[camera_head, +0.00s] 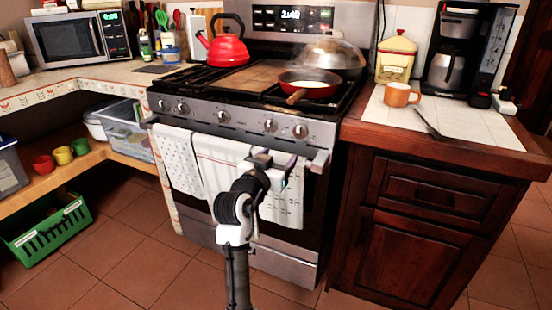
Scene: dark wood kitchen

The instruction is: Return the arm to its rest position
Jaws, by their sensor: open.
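My gripper (274,160) is in front of the stove (240,128), close to the oven door handle and the white towels (228,164) that hang over it. My arm reaches up from the bottom middle of the view, with a white and black wrist. The gripper's jaws are small in the view and appear open, with nothing seen between them. I cannot tell whether the gripper touches the handle or the towel behind it.
A red pan (318,91) and a red kettle (228,47) stand on the stove. An orange mug (401,95) and a dark utensil (428,123) are on the right counter (462,117). A green crate (48,232) sits low at left. Tiled floor (120,245) is clear left of my arm.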

